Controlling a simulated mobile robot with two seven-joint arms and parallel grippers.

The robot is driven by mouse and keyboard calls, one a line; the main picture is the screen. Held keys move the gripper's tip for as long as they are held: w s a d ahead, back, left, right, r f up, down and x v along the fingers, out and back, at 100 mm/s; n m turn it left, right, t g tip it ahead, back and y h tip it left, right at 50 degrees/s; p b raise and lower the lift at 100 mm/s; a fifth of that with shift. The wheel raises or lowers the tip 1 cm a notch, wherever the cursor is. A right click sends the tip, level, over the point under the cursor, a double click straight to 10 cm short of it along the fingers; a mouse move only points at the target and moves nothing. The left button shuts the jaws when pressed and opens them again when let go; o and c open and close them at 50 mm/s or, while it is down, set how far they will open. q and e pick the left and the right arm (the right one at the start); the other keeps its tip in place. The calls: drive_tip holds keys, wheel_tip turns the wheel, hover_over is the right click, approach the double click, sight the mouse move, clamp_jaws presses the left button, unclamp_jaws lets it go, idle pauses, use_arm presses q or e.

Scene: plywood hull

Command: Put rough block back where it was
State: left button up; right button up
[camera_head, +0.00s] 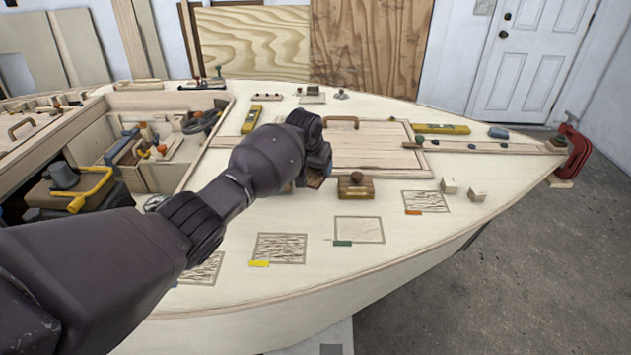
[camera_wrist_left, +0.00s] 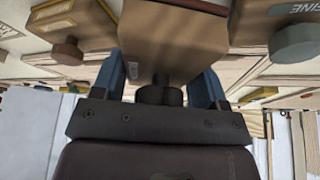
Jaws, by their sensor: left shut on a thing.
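My left gripper (camera_head: 320,168) is over the boat deck, shut on a brown block with a dark round knob. The held block (camera_wrist_left: 172,35) sits between the blue fingers (camera_wrist_left: 160,88) in the left wrist view. Its label does not show, so I cannot tell its grade. Another knobbed block (camera_wrist_left: 275,22) beside it reads "FINE", and a third block (camera_wrist_left: 75,28) lies on the other side. In the head view a brown knobbed block (camera_head: 355,189) stands on the deck just right of the gripper. My arm hides part of the deck. My right gripper is out of view.
Textured patches with coloured tags lie on the near deck: orange (camera_head: 425,201), green (camera_head: 360,230) and yellow (camera_head: 281,248). Two small pale blocks (camera_head: 450,186) sit at the right. A hatch panel (camera_head: 370,150) lies behind. A red clamp (camera_head: 573,153) grips the bow.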

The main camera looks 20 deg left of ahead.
use_arm(q)
wheel_tip(320, 180, down, 5)
drive_tip(key=shift+f+b, duration=0.1)
drive_tip(key=shift+b, duration=0.45)
drive_tip(key=o, duration=1)
